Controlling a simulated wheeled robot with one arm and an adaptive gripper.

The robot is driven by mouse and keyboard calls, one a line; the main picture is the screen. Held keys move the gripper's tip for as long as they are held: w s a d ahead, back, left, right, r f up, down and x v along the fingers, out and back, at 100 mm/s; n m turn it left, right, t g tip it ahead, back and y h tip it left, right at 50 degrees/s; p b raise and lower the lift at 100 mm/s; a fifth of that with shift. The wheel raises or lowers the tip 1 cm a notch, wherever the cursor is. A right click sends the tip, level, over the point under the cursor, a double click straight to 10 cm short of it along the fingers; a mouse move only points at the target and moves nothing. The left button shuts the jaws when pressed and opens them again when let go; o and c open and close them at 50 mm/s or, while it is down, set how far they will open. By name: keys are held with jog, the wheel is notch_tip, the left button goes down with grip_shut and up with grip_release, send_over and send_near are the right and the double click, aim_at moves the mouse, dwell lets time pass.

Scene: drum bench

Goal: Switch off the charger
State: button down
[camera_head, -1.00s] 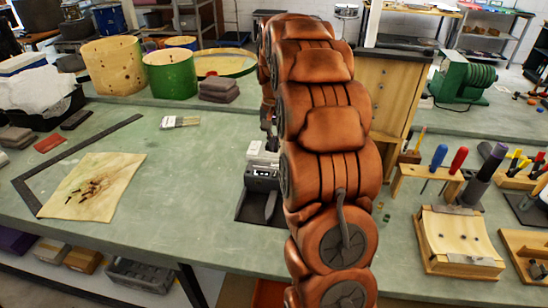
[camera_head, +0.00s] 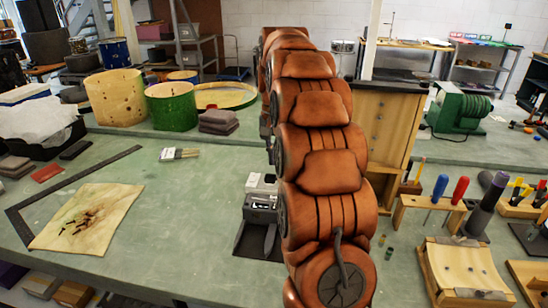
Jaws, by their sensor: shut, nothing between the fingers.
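The charger (camera_head: 261,208), a small dark grey box with light parts on top, stands on a dark pad (camera_head: 247,243) at the middle of the green bench. My orange arm covers its right side. My gripper (camera_head: 267,137) shows only as a narrow dark sliver at the left edge of my arm, beyond and above the charger. It is shut and empty; its fingertips are mostly hidden behind the arm. I cannot make out the charger's switch or whether anything touches it.
A wooden tool rack (camera_head: 428,208) and a wooden block (camera_head: 462,268) stand to the right. Drum shells (camera_head: 116,97) and a wooden cabinet (camera_head: 387,120) are behind.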

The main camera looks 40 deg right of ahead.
aim_at(276, 209)
jog(key=shift+a+f+b, duration=0.1)
jog(key=shift+b, duration=0.2)
jog(key=shift+s+r+g+y+b, duration=0.15)
jog(key=shift+s+y+b, duration=0.05)
jog(key=shift+s+b, duration=0.3)
jog(key=shift+s+r+g+y+b, duration=0.1)
jog(key=shift+s+g+y+b, duration=0.1)
jog(key=shift+s+b, duration=0.25)
jog(key=shift+w, duration=0.1)
jog(key=shift+f, duration=0.1)
jog(key=shift+s+a+f+p, duration=0.25)
jog(key=shift+f+p, duration=0.3)
jog(key=shift+f, duration=1.7)
jog(key=shift+s+a+f+p, duration=0.2)
jog(key=shift+f+p, duration=0.4)
jog(key=shift+f, duration=1.7)
jog(key=shift+s+a+f+p, duration=0.25)
jog(key=shift+f+p, duration=0.3)
jog(key=shift+f, duration=1.7)
